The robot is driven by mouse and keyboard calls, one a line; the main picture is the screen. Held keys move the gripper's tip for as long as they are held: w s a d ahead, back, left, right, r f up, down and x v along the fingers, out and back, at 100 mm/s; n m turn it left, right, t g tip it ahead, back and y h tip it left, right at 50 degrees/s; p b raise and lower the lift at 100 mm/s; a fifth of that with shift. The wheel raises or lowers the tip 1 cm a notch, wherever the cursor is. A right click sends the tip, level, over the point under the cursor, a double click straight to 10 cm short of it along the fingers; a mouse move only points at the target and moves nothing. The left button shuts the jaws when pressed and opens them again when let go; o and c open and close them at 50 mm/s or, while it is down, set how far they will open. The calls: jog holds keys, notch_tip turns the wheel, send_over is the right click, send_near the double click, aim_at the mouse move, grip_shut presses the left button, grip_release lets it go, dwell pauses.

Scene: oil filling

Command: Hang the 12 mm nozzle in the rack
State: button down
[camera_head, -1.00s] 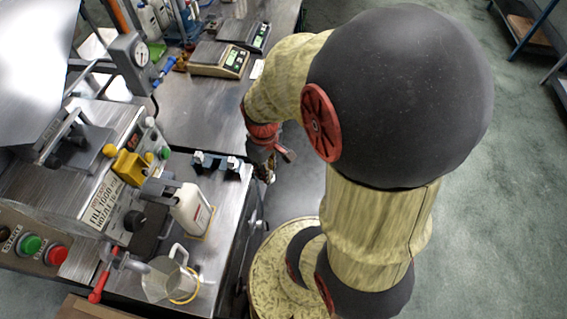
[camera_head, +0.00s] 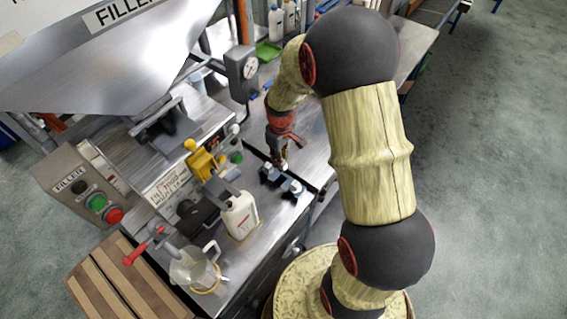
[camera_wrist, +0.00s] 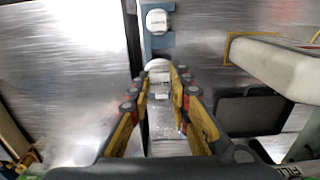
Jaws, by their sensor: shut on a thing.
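My gripper (camera_head: 281,150) is above the rack, pointing down. In the wrist view its fingers (camera_wrist: 160,74) close around a pale and silvery piece (camera_wrist: 158,66), which I take to be the nozzle. Its size marking cannot be read. The rack (camera_head: 282,181) is a dark and blue holder on the bench's right part, with white pieces on it. In the wrist view part of the rack (camera_wrist: 158,41) lies just beyond the fingertips, with a white labelled piece (camera_wrist: 157,20) on it. I cannot tell whether the held nozzle touches the rack.
A white bottle (camera_head: 240,215) stands left of the rack, below the filler's spout. A clear jug (camera_head: 190,268) stands near the bench's front. The filler (camera_head: 150,165) with yellow parts is at left.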

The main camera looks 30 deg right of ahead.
jog(key=shift+f, duration=0.15)
jog(key=shift+f+b, duration=2.7)
jog(key=shift+f, duration=1.45)
jog(key=c, duration=1.7)
grip_release()
jog(key=shift+o, duration=0.6)
notch_tip(320, 180, up, 12)
